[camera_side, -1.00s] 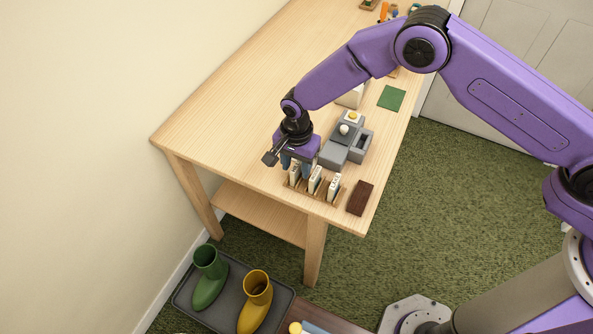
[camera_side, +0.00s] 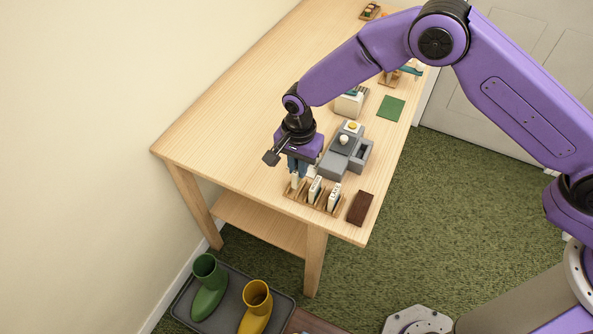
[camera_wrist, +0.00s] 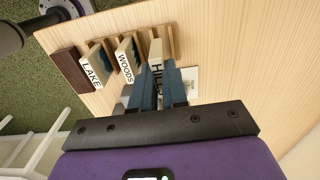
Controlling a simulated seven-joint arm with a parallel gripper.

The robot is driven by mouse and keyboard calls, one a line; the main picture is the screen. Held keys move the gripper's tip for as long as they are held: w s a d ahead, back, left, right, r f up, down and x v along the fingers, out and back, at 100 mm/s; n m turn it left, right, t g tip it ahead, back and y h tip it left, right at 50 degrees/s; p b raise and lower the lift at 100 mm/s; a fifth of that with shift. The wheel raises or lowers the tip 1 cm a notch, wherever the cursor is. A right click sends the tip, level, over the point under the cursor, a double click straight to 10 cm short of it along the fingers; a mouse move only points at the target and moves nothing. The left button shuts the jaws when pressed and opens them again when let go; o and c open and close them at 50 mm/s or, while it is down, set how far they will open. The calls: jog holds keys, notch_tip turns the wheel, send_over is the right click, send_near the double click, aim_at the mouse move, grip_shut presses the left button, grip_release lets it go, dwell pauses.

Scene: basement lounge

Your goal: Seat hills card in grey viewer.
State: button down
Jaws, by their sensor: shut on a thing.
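The hills card (camera_wrist: 155,50) is cream with dark lettering, partly hidden between my fingers in the wrist view. My gripper (camera_side: 297,176) is shut on this card (camera_side: 295,181), above the left end of the wooden card rack (camera_side: 327,209). I cannot tell whether the card's lower edge is fully clear of the rack. The grey viewer (camera_side: 336,166) stands on the table just behind and right of the gripper, with a pale knob and a yellow button on top. The viewer is not clearly seen in the wrist view.
The woods card (camera_wrist: 125,65) and lake card (camera_wrist: 92,70) stand in the rack. A dark brown block (camera_side: 360,208) lies right of it, near the table edge. A green square (camera_side: 391,108) and a cream box (camera_side: 349,104) lie farther back. The table's left side is clear.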

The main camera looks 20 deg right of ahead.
jog(key=s+d+r, duration=0.1)
jog(key=s+r, duration=0.1)
jog(key=r, duration=0.1)
jog(key=s+d+r, duration=0.1)
jog(key=r, duration=0.1)
jog(key=shift+s+d, duration=0.15)
jog(key=shift+d, duration=0.15)
jog(key=s+d+r, duration=0.4)
jog(key=s+d, duration=0.1)
jog(key=s, duration=0.1)
jog(key=d+r, duration=0.1)
jog(key=d, duration=1.5)
jog(key=w+a+f, duration=0.1)
jog(key=w+f, duration=0.2)
jog(key=w, duration=0.1)
jog(key=w+a+f, duration=0.2)
jog(key=w+f, duration=0.1)
jog(key=w, duration=0.1)
jog(key=w+a+f, duration=0.1)
jog(key=w+f, duration=0.2)
jog(key=w, duration=0.2)
jog(key=shift+a+f, duration=0.15)
jog(key=shift+a, duration=0.15)
jog(key=shift+f, duration=1.6)
jog(key=shift+f, duration=0.15)
